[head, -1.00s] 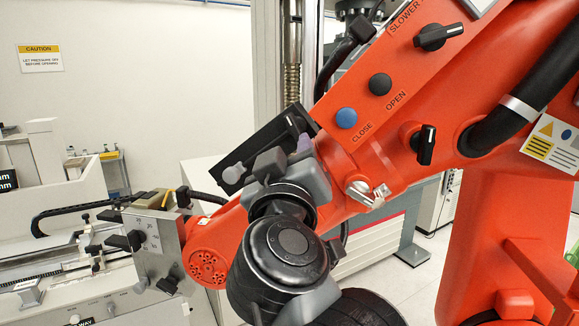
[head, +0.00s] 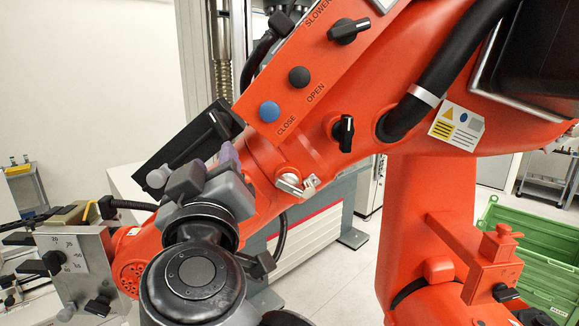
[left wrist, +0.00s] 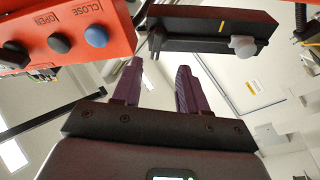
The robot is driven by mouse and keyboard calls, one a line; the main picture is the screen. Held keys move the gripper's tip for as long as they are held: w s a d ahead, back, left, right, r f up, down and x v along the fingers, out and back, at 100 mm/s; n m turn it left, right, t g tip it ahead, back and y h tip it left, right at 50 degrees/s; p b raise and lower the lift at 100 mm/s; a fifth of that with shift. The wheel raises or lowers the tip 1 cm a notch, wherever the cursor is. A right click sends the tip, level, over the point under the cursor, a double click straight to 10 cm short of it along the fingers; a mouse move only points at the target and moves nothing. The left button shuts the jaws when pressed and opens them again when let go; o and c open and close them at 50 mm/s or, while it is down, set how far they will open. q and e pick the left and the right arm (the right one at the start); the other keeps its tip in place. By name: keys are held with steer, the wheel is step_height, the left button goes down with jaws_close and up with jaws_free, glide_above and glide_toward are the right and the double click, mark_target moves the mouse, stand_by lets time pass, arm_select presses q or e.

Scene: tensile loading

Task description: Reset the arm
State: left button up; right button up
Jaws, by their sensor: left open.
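The orange arm (head: 330,90) slants across the head view. It carries a blue CLOSE button (head: 269,112), a dark OPEN button (head: 299,77) and black rotary knobs (head: 349,29). A black box with a white round knob (head: 157,178) sits on its left side. My left gripper (head: 228,155) is open, with purple fingertips just below and left of the blue button. In the left wrist view, its two fingers (left wrist: 158,85) are apart with nothing between them. The button panel (left wrist: 60,32) is at upper left there, and the black box (left wrist: 210,25) is above the fingers. My right gripper is out of view.
A metal clamp plate with a scale (head: 75,262) is at lower left. A silver latch (head: 296,185) sits on the orange arm. A green crate (head: 535,245) stands at the right. A black hose (head: 460,65) runs along the arm.

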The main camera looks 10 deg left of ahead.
arm_select(q)
steer(key=w+a+f+m+g+h, duration=0.1)
steer(key=w+f+m+h, duration=0.1)
steer(key=f, duration=0.8)
steer(key=w+a+f+m+g+h, duration=0.1)
steer(key=w+a+f+m+h, duration=0.15)
steer(key=f, duration=0.85)
steer(key=s+f+m+g+h, duration=0.1)
steer(key=s+f+g, duration=0.1)
steer(key=f, duration=0.6)
steer(key=s+f+m+g+h, duration=0.1)
steer(key=s+f+m+g, duration=0.15)
steer(key=f, duration=0.65)
steer(key=s+a+f+m+g, duration=0.3)
steer(key=s+f+g, duration=0.7)
steer(key=s+f, duration=1.5)
steer(key=w+p+v, duration=0.1)
steer(key=p+v, duration=0.8)
steer(key=v, duration=0.1)
steer(key=w+d+r+p+v, duration=0.1)
steer(key=w+p+v, duration=0.1)
steer(key=p+v, duration=0.8)
steer(key=shift+w+r, duration=0.2)
steer(key=shift+r, duration=0.2)
